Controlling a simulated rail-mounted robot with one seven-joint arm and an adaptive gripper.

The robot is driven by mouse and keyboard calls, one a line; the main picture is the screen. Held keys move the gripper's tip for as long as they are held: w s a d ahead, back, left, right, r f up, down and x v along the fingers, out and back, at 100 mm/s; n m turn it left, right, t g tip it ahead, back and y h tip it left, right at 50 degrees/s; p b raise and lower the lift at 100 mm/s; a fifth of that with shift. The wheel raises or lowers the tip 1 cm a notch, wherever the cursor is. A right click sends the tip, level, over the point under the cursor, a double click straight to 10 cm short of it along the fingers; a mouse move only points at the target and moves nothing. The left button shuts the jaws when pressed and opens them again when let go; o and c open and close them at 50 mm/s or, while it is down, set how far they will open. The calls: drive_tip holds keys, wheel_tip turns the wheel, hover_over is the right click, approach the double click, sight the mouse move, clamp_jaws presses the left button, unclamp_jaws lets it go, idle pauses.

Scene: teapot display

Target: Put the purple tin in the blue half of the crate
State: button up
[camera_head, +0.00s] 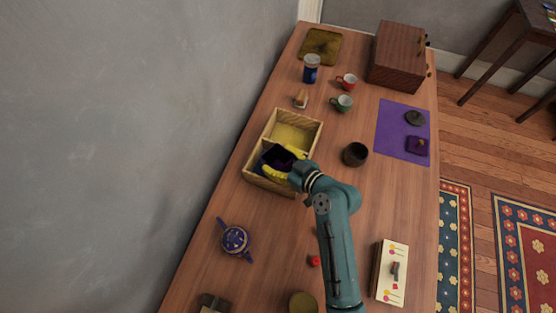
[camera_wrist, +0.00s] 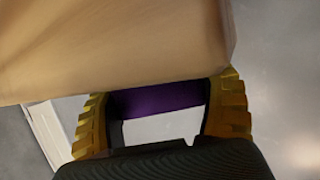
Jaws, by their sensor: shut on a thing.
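My gripper (camera_head: 284,162) is over the near half of the wooden crate (camera_head: 270,185) in the head view, its yellow fingers shut on the purple tin (camera_head: 278,156). The tin looks very dark there. In the wrist view, a purple face of the tin (camera_wrist: 158,98) shows between the two yellow fingers. The crate has a yellow far half (camera_head: 292,136) and a dark bluish near half, mostly hidden by the gripper and tin. I cannot tell whether the tin touches the crate floor.
Beyond the crate stand a small tan thing (camera_head: 301,99), a blue-and-white jar (camera_head: 311,69) and two cups. A dark bowl (camera_head: 355,154) is to the right. A dark purple thing (camera_head: 417,146) is on the purple mat (camera_head: 393,128). A blue teapot (camera_head: 235,240) stands nearer.

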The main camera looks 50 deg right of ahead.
drive_tip(key=shift+w+r, duration=0.1)
drive_tip(key=shift+r, duration=0.1)
drive_tip(key=shift+f, duration=0.25)
drive_tip(key=o, duration=1.2)
drive_tip(key=shift+o, duration=0.2)
drive_tip(key=shift+r, duration=0.1)
drive_tip(key=shift+s+r, duration=0.25)
drive_tip(key=p+v, duration=0.2)
drive_tip(key=v, duration=0.9)
drive_tip(key=shift+s, duration=0.3)
